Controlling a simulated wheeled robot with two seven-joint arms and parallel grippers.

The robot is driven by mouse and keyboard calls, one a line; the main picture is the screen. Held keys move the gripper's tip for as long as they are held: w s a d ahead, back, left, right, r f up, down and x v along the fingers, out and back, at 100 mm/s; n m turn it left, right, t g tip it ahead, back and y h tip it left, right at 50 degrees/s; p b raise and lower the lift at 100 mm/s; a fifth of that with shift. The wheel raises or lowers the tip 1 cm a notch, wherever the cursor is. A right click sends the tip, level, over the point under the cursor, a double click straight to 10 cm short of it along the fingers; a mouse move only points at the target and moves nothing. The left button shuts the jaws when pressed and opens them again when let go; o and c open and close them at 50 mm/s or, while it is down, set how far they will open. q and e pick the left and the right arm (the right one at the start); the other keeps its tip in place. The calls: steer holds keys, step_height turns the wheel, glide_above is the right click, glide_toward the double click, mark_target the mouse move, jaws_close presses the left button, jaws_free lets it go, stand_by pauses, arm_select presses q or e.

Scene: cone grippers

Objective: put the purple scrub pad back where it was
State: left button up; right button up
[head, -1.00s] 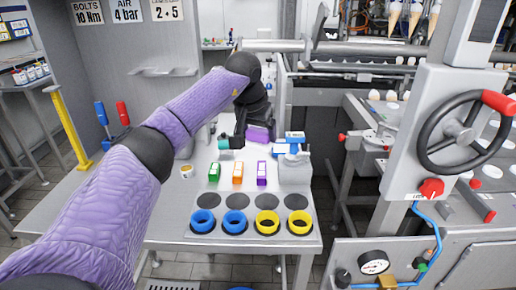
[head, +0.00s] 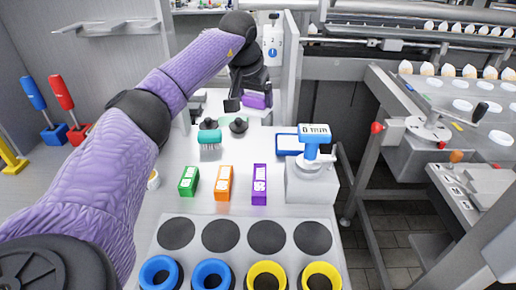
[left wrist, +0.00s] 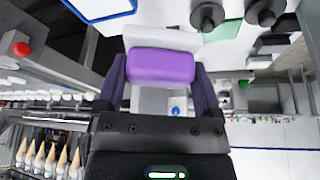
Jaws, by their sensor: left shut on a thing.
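The purple scrub pad (head: 256,100) is between the fingers of my left gripper (head: 246,103), at the far end of the light worktable (head: 180,210). The left wrist view shows the pad (left wrist: 160,67) as a rounded purple block across the fingertips, with a finger on each side (left wrist: 160,85). A pale surface lies just beyond it; I cannot tell whether the pad touches it. My right gripper is not in view.
Near the pad stand a teal brush (head: 209,140) and a black knobbed thing (head: 239,126). Green (head: 189,181), orange (head: 224,183) and purple (head: 260,184) boxes stand in a row. A blue-topped device (head: 313,160) stands right. Blue and yellow rings lie in front.

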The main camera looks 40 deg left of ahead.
mark_target(257, 144)
arm_select(q)
step_height(257, 144, down, 11)
steer(key=b, duration=0.4)
steer(key=shift+w+a+b, duration=0.1)
steer(key=shift+b, duration=0.2)
steer(key=shift+r, duration=0.15)
steer(key=o, duration=1)
steer(key=shift+c, duration=0.2)
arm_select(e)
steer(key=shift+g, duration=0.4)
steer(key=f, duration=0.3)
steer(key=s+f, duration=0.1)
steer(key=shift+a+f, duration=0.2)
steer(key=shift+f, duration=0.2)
arm_select(q)
steer(key=p+v, duration=0.5)
steer(key=v, duration=0.7)
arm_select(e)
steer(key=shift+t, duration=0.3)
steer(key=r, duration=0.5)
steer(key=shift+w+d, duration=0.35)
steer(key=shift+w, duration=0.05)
